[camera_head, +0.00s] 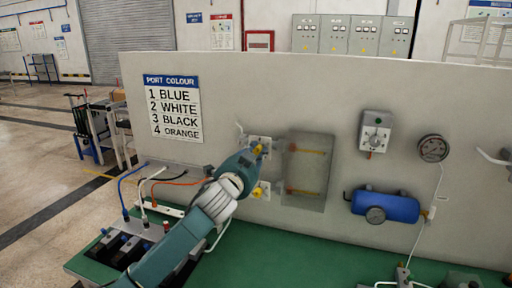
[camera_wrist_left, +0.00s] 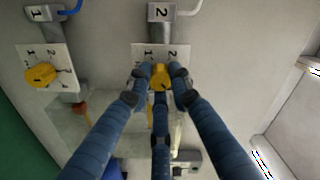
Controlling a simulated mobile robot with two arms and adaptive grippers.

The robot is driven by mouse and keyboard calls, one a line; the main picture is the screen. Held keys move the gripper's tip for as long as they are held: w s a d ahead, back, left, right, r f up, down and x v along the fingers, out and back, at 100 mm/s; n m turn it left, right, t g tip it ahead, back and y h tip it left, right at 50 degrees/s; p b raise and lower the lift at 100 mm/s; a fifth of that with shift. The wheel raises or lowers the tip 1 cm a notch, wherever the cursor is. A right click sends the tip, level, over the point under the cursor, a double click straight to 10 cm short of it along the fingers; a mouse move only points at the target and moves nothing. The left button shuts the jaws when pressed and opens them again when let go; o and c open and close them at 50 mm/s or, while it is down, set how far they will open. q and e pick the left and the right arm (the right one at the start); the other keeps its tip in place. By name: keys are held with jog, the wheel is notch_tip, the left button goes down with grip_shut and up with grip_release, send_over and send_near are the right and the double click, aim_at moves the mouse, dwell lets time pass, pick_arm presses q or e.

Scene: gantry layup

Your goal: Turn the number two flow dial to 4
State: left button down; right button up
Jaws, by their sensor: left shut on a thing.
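The number two flow dial is a yellow knob (camera_wrist_left: 160,76) on a white numbered plate (camera_wrist_left: 180,52), under a grey block marked 2 (camera_wrist_left: 175,12) in the left wrist view. My left gripper (camera_wrist_left: 160,80) has its blue fingers closed around this knob. The fingers cover much of the plate, so the knob's setting cannot be read. In the head view my left gripper (camera_head: 252,157) is at the upper dial, whose yellow knob (camera_head: 259,149) partly shows. The number one dial (camera_wrist_left: 40,75) is to the left in the wrist view and is the lower dial (camera_head: 258,192) in the head view. My right gripper is not in view.
A recessed panel with orange rods (camera_head: 307,172) is just right of the dials. A grey switch box (camera_head: 375,132), a gauge (camera_head: 433,148) and a blue tank (camera_head: 386,206) are further right. A port colour sign (camera_head: 173,108) hangs left. The green bench (camera_head: 300,255) runs below.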

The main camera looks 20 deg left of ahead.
pick_arm(q)
jog(key=shift+m+p, duration=0.6)
jog(key=shift+m, duration=0.6)
jog(key=c, duration=1.5)
grip_release()
jog(key=shift+c, duration=0.2)
jog(key=shift+s, duration=0.1)
jog(key=shift+s, duration=0.35)
jog(key=s, duration=1.1)
jog(key=shift+a, duration=0.2)
jog(key=shift+f, duration=0.1)
